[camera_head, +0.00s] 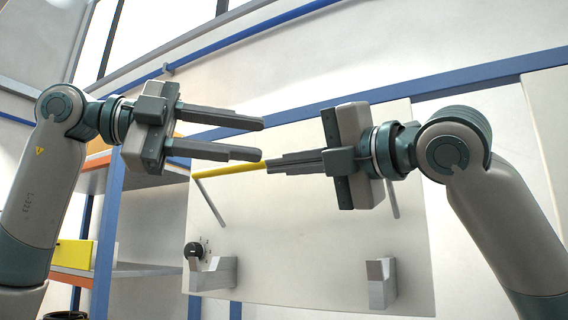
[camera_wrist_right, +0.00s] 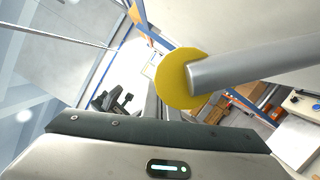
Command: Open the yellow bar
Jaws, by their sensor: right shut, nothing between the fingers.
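The yellow bar (camera_head: 230,170) runs across the upper part of a white panel (camera_head: 310,250). Slim grey arms (camera_head: 208,201) hang down from it at both sides, and my right gripper hides the bar's right part. In the right wrist view a round yellow end (camera_wrist_right: 175,82), apparently the bar's end, joins a grey rod (camera_wrist_right: 255,62). My right gripper (camera_head: 268,164) is shut and empty, pointing left in front of the bar; I cannot tell whether it touches. My left gripper (camera_head: 262,139) is open and empty, pointing right just above the bar.
Two grey brackets (camera_head: 213,274) (camera_head: 381,284) stick out low on the panel, with a black knob (camera_head: 194,251) by the left one. Shelves with a yellow box (camera_head: 72,253) stand at the left behind a blue post (camera_head: 107,230).

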